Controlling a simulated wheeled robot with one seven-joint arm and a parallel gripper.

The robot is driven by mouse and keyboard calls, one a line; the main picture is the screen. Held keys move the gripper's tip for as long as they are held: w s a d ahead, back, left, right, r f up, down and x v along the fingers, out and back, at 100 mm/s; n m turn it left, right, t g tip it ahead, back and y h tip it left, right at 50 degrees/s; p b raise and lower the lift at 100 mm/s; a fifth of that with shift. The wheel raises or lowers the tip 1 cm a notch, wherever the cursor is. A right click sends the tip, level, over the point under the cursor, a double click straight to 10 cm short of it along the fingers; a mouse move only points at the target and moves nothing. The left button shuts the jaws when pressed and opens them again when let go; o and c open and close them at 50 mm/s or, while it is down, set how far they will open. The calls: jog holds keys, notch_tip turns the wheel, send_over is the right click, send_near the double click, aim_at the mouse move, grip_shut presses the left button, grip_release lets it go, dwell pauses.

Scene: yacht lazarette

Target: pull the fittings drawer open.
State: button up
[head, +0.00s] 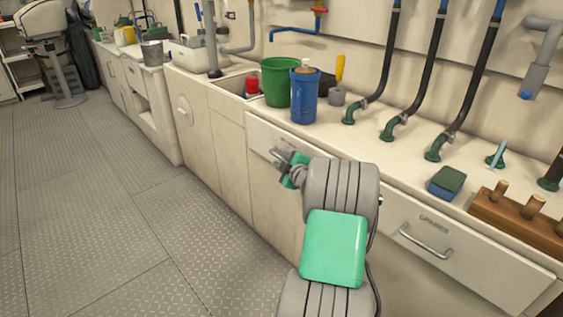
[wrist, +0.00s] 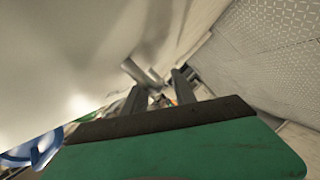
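A cream drawer front (head: 262,139) lies under the counter, left of my arm. It is probably the fittings drawer; I cannot read its label, and my arm covers its right part. It looks shut. My gripper (head: 281,158) is in front of this drawer, close to its face. In the wrist view my gripper (wrist: 160,88) shows two dark fingers apart, with a visible gap between them. A grey metal bar (wrist: 141,74), likely the drawer handle, lies just beyond the fingertips. I cannot tell whether they touch.
A drawer marked SPARES (head: 440,240) with a bar handle is at right, shut. On the counter stand a green bucket (head: 280,82), a blue container (head: 304,97), a sponge (head: 446,183) and a wooden rack (head: 515,215). The metal floor (head: 110,210) at left is clear.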

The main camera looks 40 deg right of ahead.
jog(key=shift+w, duration=0.1)
grip_shut()
dwell(1.4)
